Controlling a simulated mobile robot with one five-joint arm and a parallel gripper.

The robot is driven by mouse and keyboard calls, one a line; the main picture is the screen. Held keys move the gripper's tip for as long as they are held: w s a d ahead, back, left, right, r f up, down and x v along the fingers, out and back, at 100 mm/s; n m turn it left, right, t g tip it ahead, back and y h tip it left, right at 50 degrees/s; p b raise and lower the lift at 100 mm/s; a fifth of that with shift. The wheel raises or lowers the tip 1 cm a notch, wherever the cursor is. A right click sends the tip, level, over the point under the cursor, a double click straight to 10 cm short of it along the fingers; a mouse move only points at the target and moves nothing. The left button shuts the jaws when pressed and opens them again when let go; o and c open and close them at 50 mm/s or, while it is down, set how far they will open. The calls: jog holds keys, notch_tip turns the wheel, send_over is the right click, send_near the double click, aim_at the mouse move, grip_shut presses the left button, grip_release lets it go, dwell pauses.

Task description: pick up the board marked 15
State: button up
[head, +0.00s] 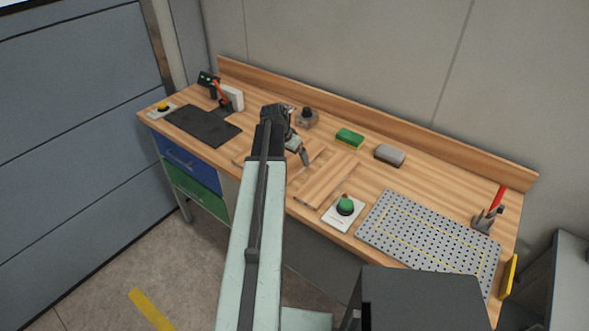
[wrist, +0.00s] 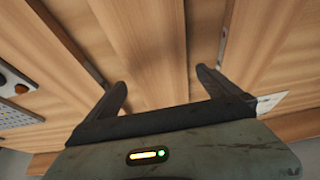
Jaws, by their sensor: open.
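Several light wooden boards lie on the wooden bench; one board (head: 328,180) shows clearly in the head view, and others beside it are partly hidden by my arm. No number is readable in either view, so I cannot tell which board is marked 15. My gripper (head: 304,157) is over the boards in the head view. In the wrist view my gripper (wrist: 162,80) is open and empty, its two fingers apart above a wooden board (wrist: 155,45). Whether the fingertips touch the wood cannot be told.
Behind the boards are a green sponge (head: 349,138), a grey block (head: 389,155) and a dark knobbed item (head: 307,118). A black mat (head: 203,126) lies left.

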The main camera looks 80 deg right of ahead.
aim_at(296, 162)
jog(key=b+x, duration=0.1)
jog(key=x, duration=0.1)
jog(key=shift+f, duration=0.4)
jog(key=shift+r, duration=0.2)
jog(key=c, duration=1.5)
